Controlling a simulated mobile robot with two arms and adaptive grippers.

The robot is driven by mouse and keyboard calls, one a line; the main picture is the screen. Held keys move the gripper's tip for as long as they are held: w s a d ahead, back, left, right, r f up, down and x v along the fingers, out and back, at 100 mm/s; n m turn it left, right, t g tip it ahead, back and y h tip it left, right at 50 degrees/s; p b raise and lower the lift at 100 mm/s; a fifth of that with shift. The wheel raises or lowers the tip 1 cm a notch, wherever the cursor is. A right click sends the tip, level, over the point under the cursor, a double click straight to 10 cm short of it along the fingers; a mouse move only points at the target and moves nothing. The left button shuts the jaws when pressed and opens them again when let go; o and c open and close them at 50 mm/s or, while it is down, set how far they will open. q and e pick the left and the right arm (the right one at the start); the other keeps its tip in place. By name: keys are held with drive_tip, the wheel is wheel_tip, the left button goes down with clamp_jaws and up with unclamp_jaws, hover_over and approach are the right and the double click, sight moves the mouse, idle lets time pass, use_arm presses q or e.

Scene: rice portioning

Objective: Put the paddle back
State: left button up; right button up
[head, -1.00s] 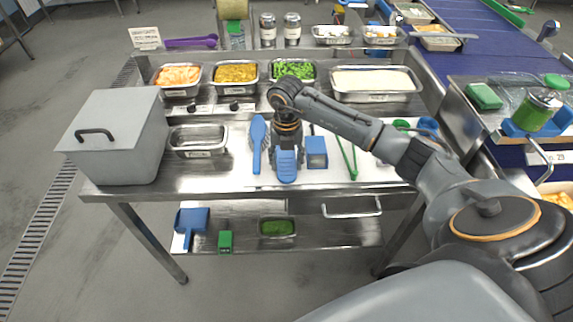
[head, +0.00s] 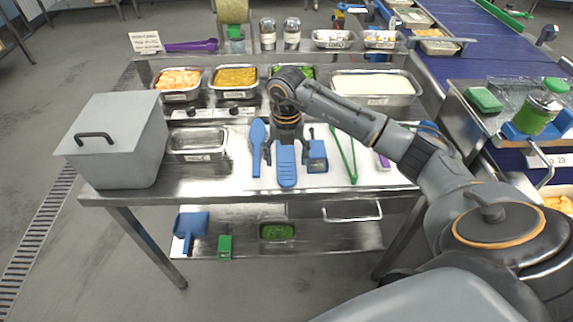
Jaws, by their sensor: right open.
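A blue paddle-shaped tool (head: 257,148) with a rounded head lies on the white mat (head: 232,177) on the steel table, handle toward the front. Just right of it lies a flat, ridged blue tool (head: 286,168); its far end is hidden under my right gripper. My right gripper (head: 287,150) points down over that ridged tool, fingers spread to either side of it. The left finger is close to the rounded paddle and the right finger overlaps a blue block (head: 318,162). I cannot tell whether either finger touches. My left gripper is not in view.
Green tongs (head: 346,160) and a small purple item (head: 384,162) lie to the right. A steel pan (head: 199,143) and grey lidded box (head: 118,142) stand left. Food pans, including a white-filled one (head: 374,85), line the back. The mat's front strip is clear.

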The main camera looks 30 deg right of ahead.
wheel_tip(320, 180, up, 9)
drive_tip(key=b, duration=0.1)
drive_tip(key=shift+b, duration=0.3)
